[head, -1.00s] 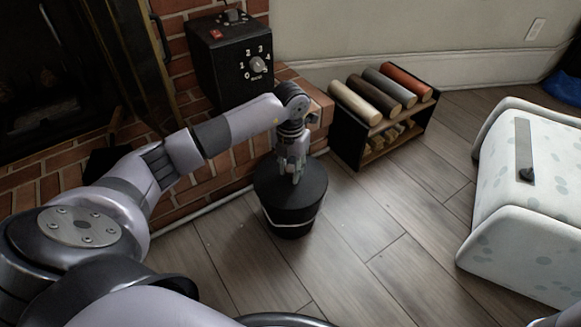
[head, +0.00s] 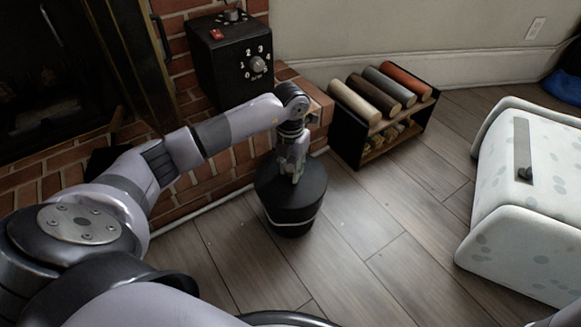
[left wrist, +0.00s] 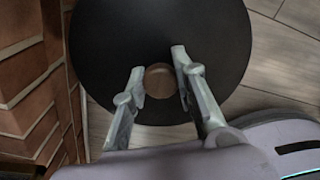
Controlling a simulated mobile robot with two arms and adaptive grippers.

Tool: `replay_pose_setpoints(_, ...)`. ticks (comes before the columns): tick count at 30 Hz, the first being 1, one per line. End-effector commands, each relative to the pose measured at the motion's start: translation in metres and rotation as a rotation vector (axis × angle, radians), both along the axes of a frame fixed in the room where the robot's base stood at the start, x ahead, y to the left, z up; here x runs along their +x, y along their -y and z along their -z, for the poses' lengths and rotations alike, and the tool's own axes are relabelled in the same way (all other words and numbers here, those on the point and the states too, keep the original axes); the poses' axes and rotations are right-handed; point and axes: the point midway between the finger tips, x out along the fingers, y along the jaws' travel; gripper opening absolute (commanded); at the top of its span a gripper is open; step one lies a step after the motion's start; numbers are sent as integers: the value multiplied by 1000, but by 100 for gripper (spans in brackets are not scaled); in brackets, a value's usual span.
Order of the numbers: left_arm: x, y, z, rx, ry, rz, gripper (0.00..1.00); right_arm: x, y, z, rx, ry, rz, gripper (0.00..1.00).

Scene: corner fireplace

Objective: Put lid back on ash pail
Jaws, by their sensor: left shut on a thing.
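The ash pail (head: 291,229) is black with a pale band and stands upright on the floor beside the brick hearth. Its round black lid (head: 308,190) is right over the pail's top and looks about level. I cannot tell whether the lid's rim touches the pail. My left gripper (head: 293,178) points down from above, shut on the lid's knob. In the left wrist view, the brownish round knob (left wrist: 159,80) is between the two fingertips (left wrist: 160,78), and the dark lid (left wrist: 160,30) hides the pail. My right gripper is not in view.
A brick hearth (head: 215,180) runs close behind and left of the pail. A black box with a dial (head: 230,65) stands on it. A rack (head: 347,130) of colored logs stands behind right. A pale spotted padded piece (head: 530,210) is at right. Floor between is clear.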

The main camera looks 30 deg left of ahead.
Motion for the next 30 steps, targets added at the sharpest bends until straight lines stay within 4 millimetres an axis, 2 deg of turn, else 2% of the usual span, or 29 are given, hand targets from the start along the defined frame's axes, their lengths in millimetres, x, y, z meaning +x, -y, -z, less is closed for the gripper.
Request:
replay_pose_setpoints(10, 0, 0, 0, 0, 1, 0, 0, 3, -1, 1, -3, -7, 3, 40)
replay_pose_setpoints(11, 0, 0, 0, 0, 1, 0, 28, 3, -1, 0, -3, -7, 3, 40)
replay_pose_setpoints(21, 0, 0, 0, 0, 0, 0, 49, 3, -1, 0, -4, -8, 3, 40)
replay_pose_setpoints(27, 0, 0, 0, 0, 0, 0, 49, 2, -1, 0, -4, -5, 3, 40)
replay_pose_setpoints(30, 0, 0, 1, 0, -1, 0, 56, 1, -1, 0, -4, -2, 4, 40)
